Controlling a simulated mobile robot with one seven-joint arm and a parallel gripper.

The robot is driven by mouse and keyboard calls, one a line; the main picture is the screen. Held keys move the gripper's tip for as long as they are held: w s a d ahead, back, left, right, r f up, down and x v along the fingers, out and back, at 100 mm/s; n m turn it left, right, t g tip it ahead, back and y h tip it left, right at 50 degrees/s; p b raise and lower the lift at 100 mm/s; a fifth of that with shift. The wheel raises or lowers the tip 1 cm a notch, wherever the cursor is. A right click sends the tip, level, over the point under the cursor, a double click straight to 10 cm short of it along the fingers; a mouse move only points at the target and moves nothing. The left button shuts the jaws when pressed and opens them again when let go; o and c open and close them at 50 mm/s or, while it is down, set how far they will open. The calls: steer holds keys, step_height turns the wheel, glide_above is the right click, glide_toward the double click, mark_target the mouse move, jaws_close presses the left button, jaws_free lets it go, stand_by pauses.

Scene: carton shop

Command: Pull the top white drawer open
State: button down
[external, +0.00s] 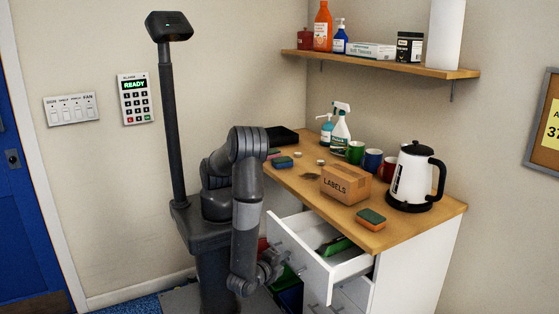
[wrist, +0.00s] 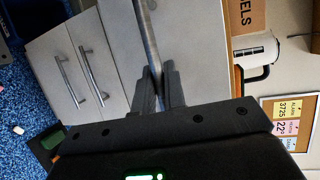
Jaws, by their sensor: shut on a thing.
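The top white drawer (external: 300,259) is pulled out from under the wooden counter in the external view. Its inside shows, with a green thing lying in it. My gripper (external: 272,266) is at the front of this drawer, low and left of the counter. In the wrist view, my gripper (wrist: 159,88) has its two dark fingers closed around the drawer's metal bar handle (wrist: 147,33). The white drawer front (wrist: 121,22) lies just behind the bar. In the external view, my arm and the drawer front partly hide the grip.
Lower drawers with bar handles (wrist: 92,76) stay shut beneath. The counter (external: 300,181) holds a LABELS carton (external: 345,184), a sponge (external: 370,218), a kettle (external: 410,178), mugs and spray bottles. Dark bins (external: 289,297) stand on the floor below the drawer.

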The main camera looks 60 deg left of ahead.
steer(key=s, duration=1.7)
steer(key=shift+s, duration=0.3)
steer(key=c, duration=1.5)
jaws_free()
steer(key=v, duration=1)
steer(key=shift+s+d, duration=0.2)
steer(key=shift+s, duration=0.15)
